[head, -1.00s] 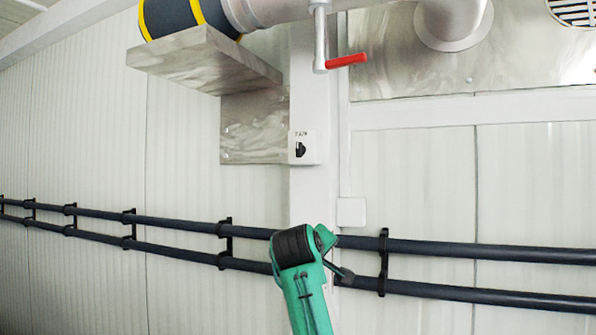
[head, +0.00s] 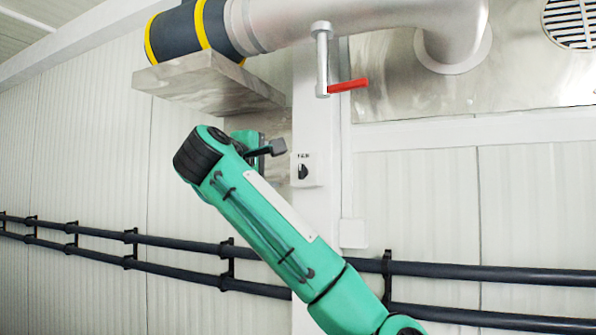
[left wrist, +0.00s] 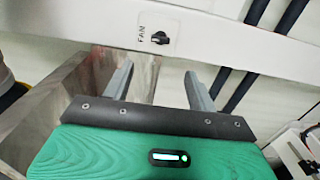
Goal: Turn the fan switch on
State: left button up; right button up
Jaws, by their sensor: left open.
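The fan switch (head: 303,171) is a black rotary knob on a small white plate, fixed to a white post. In the left wrist view the knob (left wrist: 160,38) lies beyond the fingertips, roughly between them, with the label FAN beside it. My left gripper (head: 277,147) is just left of the switch and slightly higher in the head view, partly hidden behind my own wrist. In the left wrist view my left gripper (left wrist: 160,70) has its two grey fingers spread, with nothing between them. The fingers appear apart from the knob. My right gripper is in neither view.
A metal shelf bracket (head: 207,84) juts out at upper left under a large duct (head: 275,22). A red-handled lever (head: 347,86) hangs above the switch. Two dark pipes (head: 480,276) run along the wall below. The wall right of the post is clear.

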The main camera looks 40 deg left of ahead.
aim_at(300, 171)
pick_arm(q)
jog(key=p+x, duration=0.7)
jog(key=x, duration=0.5)
jog(key=shift+w, duration=0.3)
jog(key=shift+w+a+f, duration=0.1)
jog(key=shift+w+a, duration=0.1)
jog(key=shift+w, duration=0.25)
